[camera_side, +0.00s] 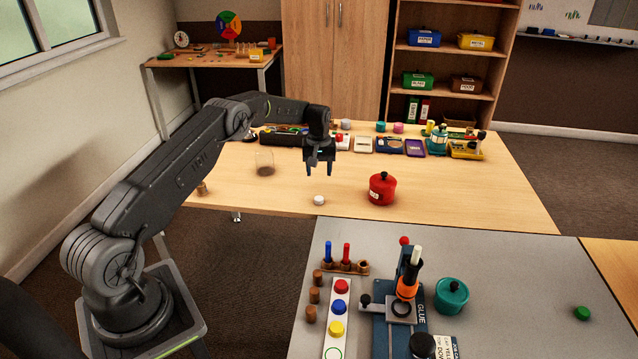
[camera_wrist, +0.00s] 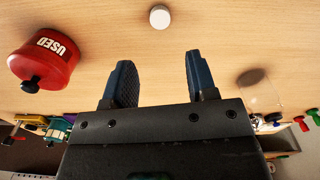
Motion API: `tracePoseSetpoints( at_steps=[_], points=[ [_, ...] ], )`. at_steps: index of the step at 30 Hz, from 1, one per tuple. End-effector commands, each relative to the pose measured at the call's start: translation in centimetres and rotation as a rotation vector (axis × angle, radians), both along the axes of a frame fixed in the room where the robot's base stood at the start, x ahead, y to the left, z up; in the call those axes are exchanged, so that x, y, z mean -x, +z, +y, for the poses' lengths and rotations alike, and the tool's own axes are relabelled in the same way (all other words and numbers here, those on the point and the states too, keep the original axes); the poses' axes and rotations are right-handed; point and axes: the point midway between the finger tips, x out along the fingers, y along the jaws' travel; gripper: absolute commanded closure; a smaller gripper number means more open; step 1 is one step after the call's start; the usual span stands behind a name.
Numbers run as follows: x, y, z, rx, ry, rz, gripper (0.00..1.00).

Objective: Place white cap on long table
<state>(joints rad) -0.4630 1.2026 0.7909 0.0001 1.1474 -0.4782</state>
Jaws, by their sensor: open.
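The white cap (camera_side: 319,200) is a small round disc lying on the wooden long table (camera_side: 450,190), near its front edge. In the wrist view the white cap (camera_wrist: 159,17) shows at the top, beyond the fingertips and clear of them. My gripper (camera_side: 319,171) hangs above the table with its fingers pointing down, a little behind the cap. In the wrist view my gripper (camera_wrist: 158,75) is open, with nothing between its fingers.
A red lidded pot marked USED (camera_side: 382,190) stands right of the cap. A clear glass (camera_side: 265,163) stands to the left. Boxes and tools line the table's back. A grey table (camera_side: 540,290) in front carries a peg rack, a blue press and a teal pot (camera_side: 451,297).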

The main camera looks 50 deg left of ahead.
Motion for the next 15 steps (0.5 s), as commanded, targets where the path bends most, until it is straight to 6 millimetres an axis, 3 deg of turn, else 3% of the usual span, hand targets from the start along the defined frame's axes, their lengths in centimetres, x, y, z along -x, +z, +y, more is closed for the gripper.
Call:
tracePoseSetpoints(
  at_steps=[8,11,15],
  points=[
    [-0.1,3.5,-0.7,-0.006,-0.021,-0.012,0.48],
    [0.0,7.0,-2.5,-0.019,-0.07,-0.037,0.48],
    [1.4,13.7,-6.4,-0.043,-0.175,-0.087,0.48]
  ],
)
